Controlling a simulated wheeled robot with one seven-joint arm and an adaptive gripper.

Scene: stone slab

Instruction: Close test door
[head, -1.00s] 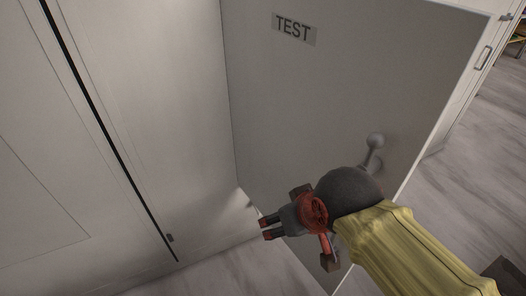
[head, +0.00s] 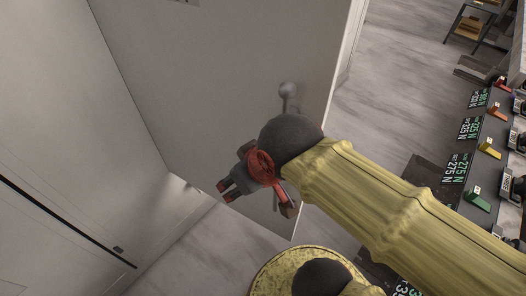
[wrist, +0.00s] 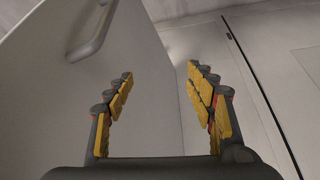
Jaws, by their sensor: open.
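The test door (head: 215,75) is a grey panel standing open at an angle to the wall at left. Only the bottom edge of its label shows at the top of the head view. In the wrist view the door (wrist: 60,110) fills the left side, with a bar handle (wrist: 95,32) at upper left. My gripper (head: 225,191) is in front of the door's lower part, below and left of the handle. Its fingers (wrist: 160,73) are spread with nothing between them. I cannot tell whether it touches the door.
A pale panelled wall (head: 60,130) with a dark seam stands at left. Grey floor (head: 395,90) is clear beyond the door's free edge. A dark table (head: 495,130) with labels and small coloured items is at right. A round yellow part of mine is at the bottom.

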